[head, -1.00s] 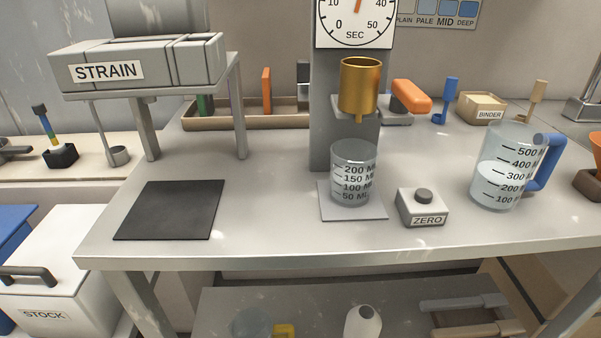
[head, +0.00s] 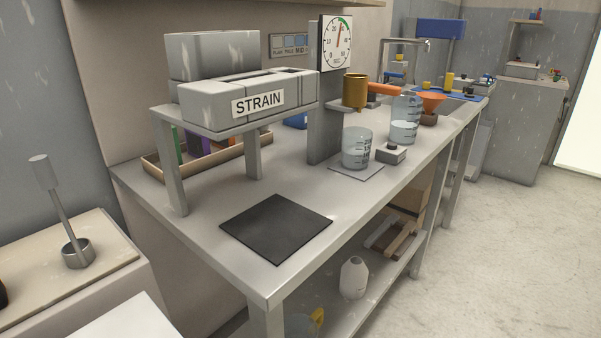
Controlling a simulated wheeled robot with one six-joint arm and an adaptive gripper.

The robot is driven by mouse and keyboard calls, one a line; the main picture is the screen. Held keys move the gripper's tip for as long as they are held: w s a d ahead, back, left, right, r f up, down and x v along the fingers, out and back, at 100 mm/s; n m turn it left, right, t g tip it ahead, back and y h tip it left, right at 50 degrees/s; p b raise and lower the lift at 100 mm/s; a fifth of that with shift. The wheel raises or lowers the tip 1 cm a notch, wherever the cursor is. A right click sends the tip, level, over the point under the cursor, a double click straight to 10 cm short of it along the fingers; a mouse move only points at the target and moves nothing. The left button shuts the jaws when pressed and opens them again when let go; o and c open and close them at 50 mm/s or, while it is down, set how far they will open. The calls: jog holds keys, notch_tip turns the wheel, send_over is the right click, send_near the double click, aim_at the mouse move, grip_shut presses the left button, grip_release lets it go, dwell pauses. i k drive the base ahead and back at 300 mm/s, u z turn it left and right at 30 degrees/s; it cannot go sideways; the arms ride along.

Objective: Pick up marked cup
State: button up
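The marked cup (head: 356,148) is a clear beaker with dark graduation marks. It stands upright on a flat light-grey plate (head: 357,173) on the workbench. A brass-coloured cup (head: 354,90) with an orange handle sits above it on a grey stand. A larger clear graduated jug (head: 404,121), partly filled, stands farther back to the right. My gripper is not in the head view.
A black mat (head: 276,228) lies on the near bench end. The STRAIN unit (head: 250,99) stands on legs behind it. A small grey button box (head: 391,153) is right of the cup. Open floor (head: 480,230) lies right of the bench.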

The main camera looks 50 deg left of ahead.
aim_at(356, 141)
jog(key=k, duration=0.4)
jog(key=u, duration=0.7)
